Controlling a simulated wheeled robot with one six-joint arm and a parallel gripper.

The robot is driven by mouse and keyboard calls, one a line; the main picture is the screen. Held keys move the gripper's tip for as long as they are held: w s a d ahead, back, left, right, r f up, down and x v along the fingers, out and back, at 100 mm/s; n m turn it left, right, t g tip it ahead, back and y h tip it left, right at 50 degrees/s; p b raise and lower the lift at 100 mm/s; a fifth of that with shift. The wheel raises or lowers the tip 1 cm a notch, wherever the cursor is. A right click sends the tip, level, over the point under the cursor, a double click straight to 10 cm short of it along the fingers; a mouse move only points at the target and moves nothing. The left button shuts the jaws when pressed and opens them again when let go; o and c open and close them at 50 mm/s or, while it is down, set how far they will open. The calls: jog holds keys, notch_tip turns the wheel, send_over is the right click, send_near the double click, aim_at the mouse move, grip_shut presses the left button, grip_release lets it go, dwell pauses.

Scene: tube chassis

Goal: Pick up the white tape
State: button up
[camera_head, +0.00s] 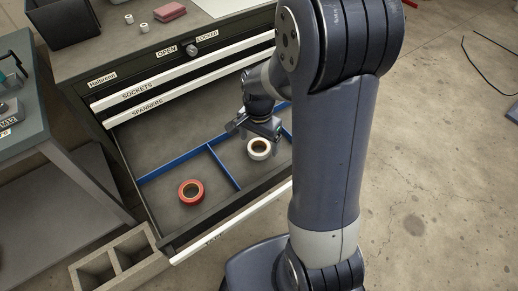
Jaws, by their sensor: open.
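The white tape (259,149) is a small roll lying flat in the open drawer (169,241), in the compartment to the right of a short blue divider. My gripper (257,136) is over the drawer, right at the far side of the white tape in this view. Its jaws are open. The view is too small to tell whether the fingers touch the tape. A red tape roll (191,192) lies in the front compartment left of the divider. My arm hides the right end of the drawer.
Blue dividers (222,167) split the drawer. The cabinet top (130,55) holds a black bin (62,20), a red block (170,11) and small white pieces. A concrete block (118,262) stands on the floor at lower left, beside a grey bench (30,130).

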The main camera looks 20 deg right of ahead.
notch_tip(320, 180, down, 2)
jog(key=shift+f, duration=0.1)
jog(key=c, duration=1.1)
